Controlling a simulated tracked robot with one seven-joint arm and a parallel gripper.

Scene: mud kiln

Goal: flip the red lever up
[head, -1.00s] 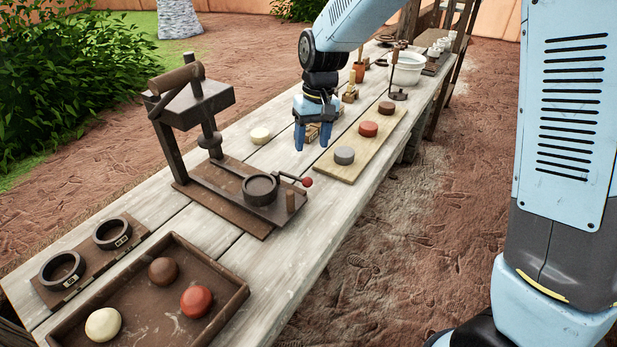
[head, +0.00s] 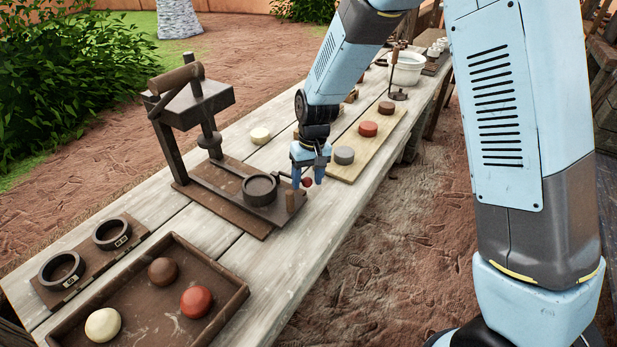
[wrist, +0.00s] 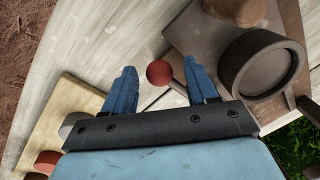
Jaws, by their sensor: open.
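The red lever is a thin dark rod ending in a red ball knob (head: 307,182), at the right side of the brown press (head: 232,180). My gripper (wrist: 163,82) is open with nothing held.
A light board (head: 362,150) with several discs is just behind. A tray (head: 240,293) with three balls is at front left.

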